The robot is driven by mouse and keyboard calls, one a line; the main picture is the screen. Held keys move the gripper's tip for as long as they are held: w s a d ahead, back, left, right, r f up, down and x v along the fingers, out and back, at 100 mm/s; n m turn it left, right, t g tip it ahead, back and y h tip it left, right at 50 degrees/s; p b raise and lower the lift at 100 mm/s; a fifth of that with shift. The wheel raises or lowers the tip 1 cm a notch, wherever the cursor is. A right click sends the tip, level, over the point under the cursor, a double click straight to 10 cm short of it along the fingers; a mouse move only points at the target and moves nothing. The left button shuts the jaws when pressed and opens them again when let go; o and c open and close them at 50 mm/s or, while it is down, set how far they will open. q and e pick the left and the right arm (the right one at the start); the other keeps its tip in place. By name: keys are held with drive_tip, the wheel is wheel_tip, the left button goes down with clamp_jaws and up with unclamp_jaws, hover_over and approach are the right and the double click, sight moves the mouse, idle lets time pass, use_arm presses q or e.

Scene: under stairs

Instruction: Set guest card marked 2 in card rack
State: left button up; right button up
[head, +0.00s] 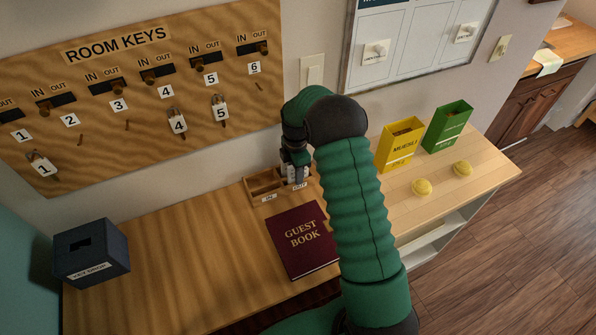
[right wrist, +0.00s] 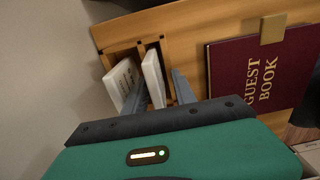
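The wooden card rack (head: 262,181) stands on the counter against the wall, behind the guest book, with IN and OUT labels on its front. My right gripper (head: 294,170) is low at the rack's right, OUT side. In the right wrist view, two white cards stand on edge in the rack (right wrist: 107,47). One card (right wrist: 153,78) is between the fingers of my right gripper (right wrist: 158,82), with a gap showing beside the right finger. The other card (right wrist: 121,84) is outside the left finger. Its print is too small to read, so I cannot tell which card is 2. My left gripper is out of view.
The maroon guest book (head: 300,241) lies in front of the rack. A dark key drop box (head: 92,252) stands at the left. Yellow (head: 399,145) and green (head: 447,127) boxes stand at the right. The counter between drop box and rack is clear.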

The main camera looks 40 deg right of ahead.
drive_tip(key=shift+w+a+r, duration=0.1)
drive_tip(key=shift+a+r, duration=0.05)
drive_tip(key=shift+r, duration=0.05)
drive_tip(key=r, duration=0.3)
drive_tip(key=r+b, duration=0.1)
drive_tip(key=r, duration=0.3)
drive_tip(key=r+b, duration=0.1)
drive_tip(key=r, duration=0.3)
drive_tip(key=shift+d+r, duration=0.15)
drive_tip(key=shift+d, duration=0.1)
drive_tip(key=s+a+f+m+t, duration=0.1)
drive_tip(key=s+a+m, duration=0.25)
drive_tip(key=a, duration=0.45)
drive_tip(key=s+a+f+m, duration=0.1)
drive_tip(key=s+a+m, duration=0.25)
drive_tip(key=a, duration=0.45)
drive_tip(key=s+a+f+m+t+b, duration=0.1)
drive_tip(key=s+a+f+m+b, duration=0.1)
drive_tip(key=s+a+f+m, duration=0.3)
drive_tip(key=s+a+m, duration=0.2)
drive_tip(key=s, duration=0.2)
drive_tip(key=shift+t, duration=0.3)
drive_tip(key=shift+s+a, duration=0.15)
drive_tip(key=shift+a, duration=0.2)
drive_tip(key=shift+d, duration=0.2)
